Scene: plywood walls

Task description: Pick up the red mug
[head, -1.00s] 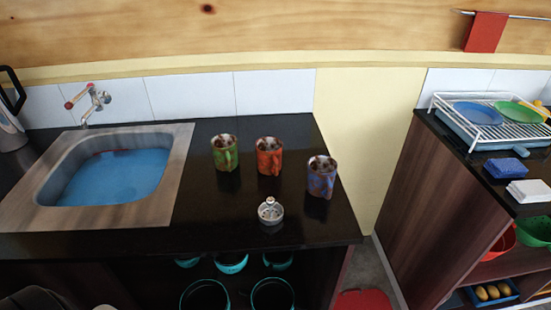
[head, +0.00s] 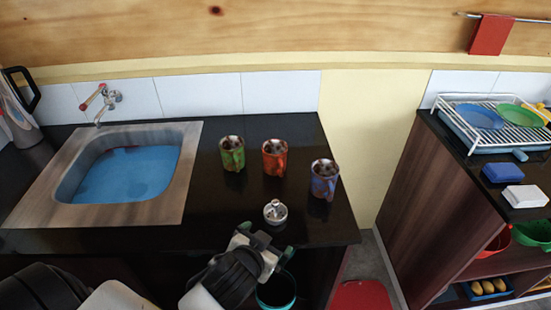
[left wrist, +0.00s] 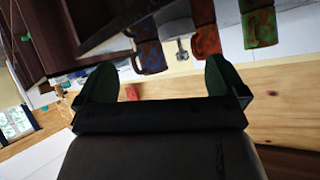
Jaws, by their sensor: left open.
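The red mug (head: 274,158) stands upright on the black counter, between a green mug (head: 232,154) and a blue mug (head: 324,178). It also shows in the left wrist view (left wrist: 207,41), where the scene appears upside down. My left gripper (head: 266,241) is at the counter's front edge, in front of and below the red mug, apart from it. In the left wrist view its two dark green fingers (left wrist: 160,78) are spread with nothing held between them. My right gripper is in neither view.
A small silver lidded pot (head: 275,211) stands on the counter between my left gripper and the red mug. A sink (head: 190,165) is at left. Bowls sit below the counter. A second counter with a dish rack (head: 480,140) is at right.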

